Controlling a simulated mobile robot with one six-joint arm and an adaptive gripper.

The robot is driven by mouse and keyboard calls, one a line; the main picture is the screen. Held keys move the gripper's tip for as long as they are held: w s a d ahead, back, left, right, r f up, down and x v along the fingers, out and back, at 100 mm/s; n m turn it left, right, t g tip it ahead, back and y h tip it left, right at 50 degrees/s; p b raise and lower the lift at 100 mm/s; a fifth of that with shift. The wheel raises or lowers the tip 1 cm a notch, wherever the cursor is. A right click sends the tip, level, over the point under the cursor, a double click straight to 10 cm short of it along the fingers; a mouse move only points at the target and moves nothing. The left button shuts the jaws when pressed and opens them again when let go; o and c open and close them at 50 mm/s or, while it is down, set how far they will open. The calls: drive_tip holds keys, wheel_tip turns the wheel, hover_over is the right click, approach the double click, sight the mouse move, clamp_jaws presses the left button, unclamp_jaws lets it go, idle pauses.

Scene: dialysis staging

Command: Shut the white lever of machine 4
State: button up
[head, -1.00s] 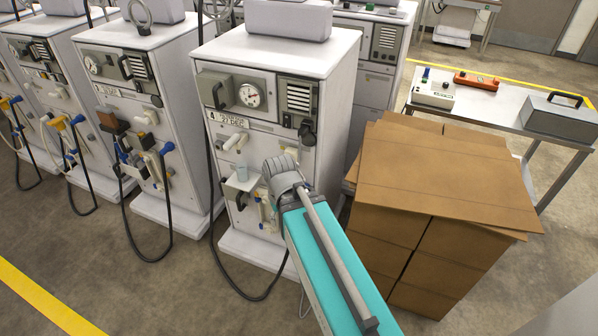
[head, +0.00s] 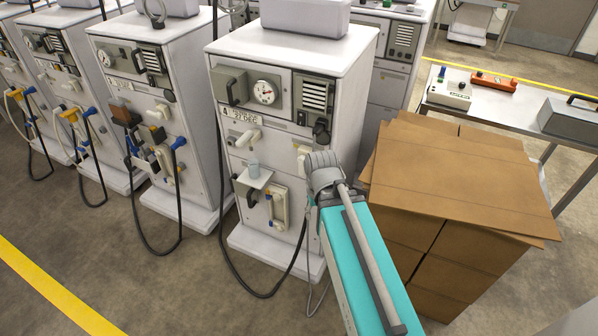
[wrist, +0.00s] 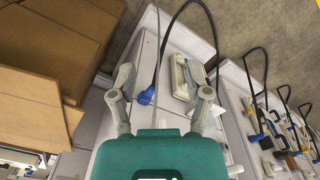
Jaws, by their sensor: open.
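Machine 4 (head: 290,110) is the white cabinet in the middle of the head view, with a "4" on its label. A white lever (head: 247,137) sticks out of its front below the label. In the head view my arm hides the fingers. I cannot make out the white lever in the wrist view.
Stacked cardboard boxes (head: 450,185) stand close to the right of my arm. A metal table (head: 490,108) is behind them. Similar machines (head: 150,100) line the left, with hanging black hoses. The floor in front is clear.

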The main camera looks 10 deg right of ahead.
drive_tip(key=w+d+f+m+t+h+b, duration=0.2)
drive_tip(key=w+d+f+m+h+b, duration=0.15)
drive_tip(key=f+b, duration=0.3)
drive_tip(key=m+t+h+b, duration=0.55)
drive_tip(key=t+b, duration=0.75)
drive_tip(key=b, duration=1)
approach(300, 172)
drive_tip(key=shift+s+a+f+n+h, duration=0.15)
drive_tip(key=shift+s+a+n+h, duration=0.3)
drive_tip(key=shift+a, duration=0.15)
drive_tip(key=shift+s+a+f+n+h, duration=0.15)
drive_tip(key=shift+s+a+n+h, duration=0.25)
drive_tip(key=shift+a, duration=0.25)
drive_tip(key=shift+w+d, duration=0.1)
drive_tip(key=x, duration=1.3)
drive_tip(key=shift+w+d+f, duration=0.2)
drive_tip(key=shift+d+f, duration=0.05)
drive_tip(key=shift+d, duration=0.05)
